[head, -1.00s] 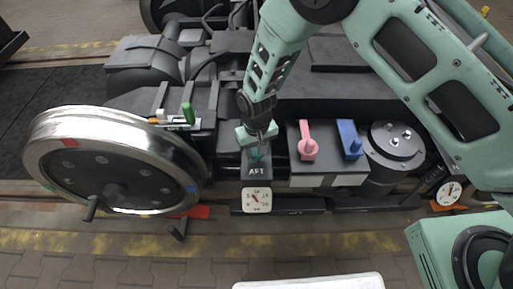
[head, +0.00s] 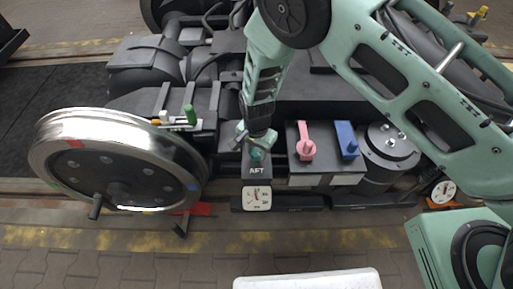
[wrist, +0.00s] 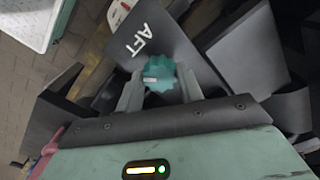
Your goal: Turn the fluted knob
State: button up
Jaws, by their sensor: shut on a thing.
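The fluted knob (wrist: 160,73) is teal with a scalloped edge and a pale mark, seen from above in the wrist view. It sits on a dark block lettered AFT (wrist: 146,40). My gripper (wrist: 160,84) is shut on the knob, one finger on each side. In the head view the knob (head: 257,154) shows just under my gripper (head: 256,140), partly hidden by it. A square white dial (head: 257,198) with a red needle is below the AFT block.
A pink lever (head: 306,146) and a blue lever (head: 348,140) stand right of the knob. A large steel wheel (head: 115,160) is at the left. Green and white pegs (head: 189,116) are behind it. A second dial (head: 443,192) is at the right. A white surface (head: 308,282) lies in front.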

aim_at(256, 152)
jog(key=m+p, duration=0.1)
jog(key=m, duration=0.4)
dwell(0.6)
jog(key=o, duration=1)
notch_tip(256, 152, up, 17)
jog(key=p, duration=0.1)
jog(key=shift+r+p, duration=0.2)
jog(key=shift+p, duration=0.15)
